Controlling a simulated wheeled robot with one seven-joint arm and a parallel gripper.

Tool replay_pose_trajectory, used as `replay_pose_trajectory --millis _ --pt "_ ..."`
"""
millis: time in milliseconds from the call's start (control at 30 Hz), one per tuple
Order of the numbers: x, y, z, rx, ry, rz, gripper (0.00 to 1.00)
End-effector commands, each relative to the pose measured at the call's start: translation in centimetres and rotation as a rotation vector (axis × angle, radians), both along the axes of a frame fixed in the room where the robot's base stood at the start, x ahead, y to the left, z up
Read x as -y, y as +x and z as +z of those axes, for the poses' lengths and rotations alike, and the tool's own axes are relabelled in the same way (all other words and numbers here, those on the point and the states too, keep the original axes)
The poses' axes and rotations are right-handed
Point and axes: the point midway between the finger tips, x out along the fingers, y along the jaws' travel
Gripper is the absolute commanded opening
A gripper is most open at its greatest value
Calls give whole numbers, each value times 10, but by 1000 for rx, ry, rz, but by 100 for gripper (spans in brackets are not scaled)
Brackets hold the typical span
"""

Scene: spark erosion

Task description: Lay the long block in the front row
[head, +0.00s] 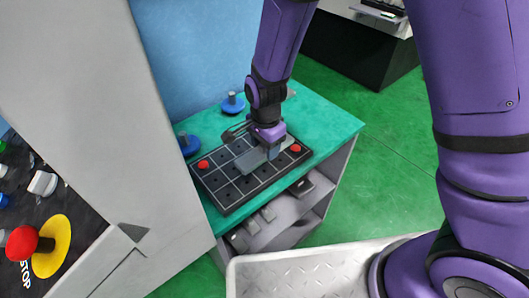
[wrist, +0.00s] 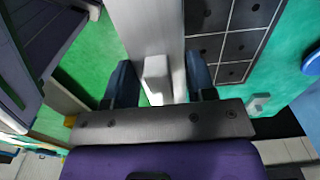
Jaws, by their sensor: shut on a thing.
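The long block (head: 250,161) is plain light grey and is held over the right part of a black gridded tray (head: 228,205). My gripper (head: 266,145) is shut on it from above. In the wrist view the block (wrist: 147,25) runs from between the dark fingers of my gripper (wrist: 160,85) up past the top edge of the picture. The tray (wrist: 236,45) shows to its right there. I cannot tell whether the block touches the tray. Two red knobs (head: 203,164) and (head: 295,148) sit at the tray's left and right.
The tray lies on a teal bench top (head: 325,125). Blue round pieces (head: 232,103) and (head: 188,144) stand behind it. A shelf below holds grey blocks (head: 253,226). A grey cabinet (head: 100,110) with a red stop button (head: 22,243) is at left.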

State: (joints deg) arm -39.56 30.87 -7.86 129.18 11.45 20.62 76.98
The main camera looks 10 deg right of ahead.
Motion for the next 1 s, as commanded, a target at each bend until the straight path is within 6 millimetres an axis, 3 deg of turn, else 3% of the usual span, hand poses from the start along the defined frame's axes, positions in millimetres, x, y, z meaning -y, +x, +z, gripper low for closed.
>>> replay_pose_trajectory --millis 267,1000 --pt "1 3 -4 0 0 -21 13" --pt "0 3 -53 2 1 -18 13"
